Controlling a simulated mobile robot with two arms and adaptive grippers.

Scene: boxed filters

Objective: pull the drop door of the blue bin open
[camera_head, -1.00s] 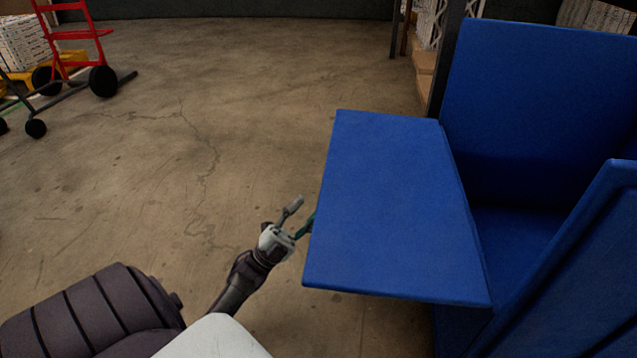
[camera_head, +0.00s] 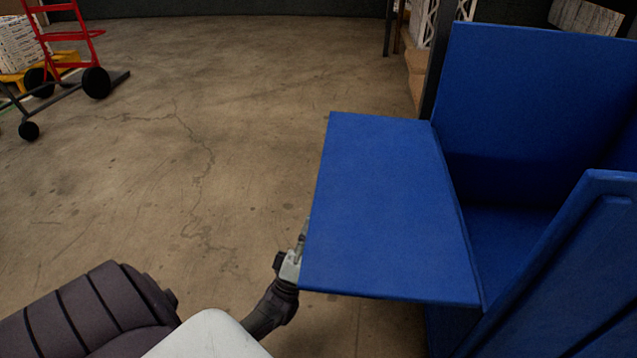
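The blue bin (camera_head: 545,110) stands at the right, with its inside partly visible. Its drop door (camera_head: 385,205) is swung out and lies roughly flat, reaching left from the bin's opening. My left gripper (camera_head: 301,240) is at the door's left edge, near the front corner. The door hides part of its fingers, so I cannot tell whether they touch the door or how far apart they are. My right gripper is not in view.
A red hand truck (camera_head: 70,40) with black wheels stands at the far left, near white boxes (camera_head: 15,45) on a yellow base. A dark post (camera_head: 440,60) and shelving stand behind the bin. The concrete floor (camera_head: 200,130) left of the door is clear.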

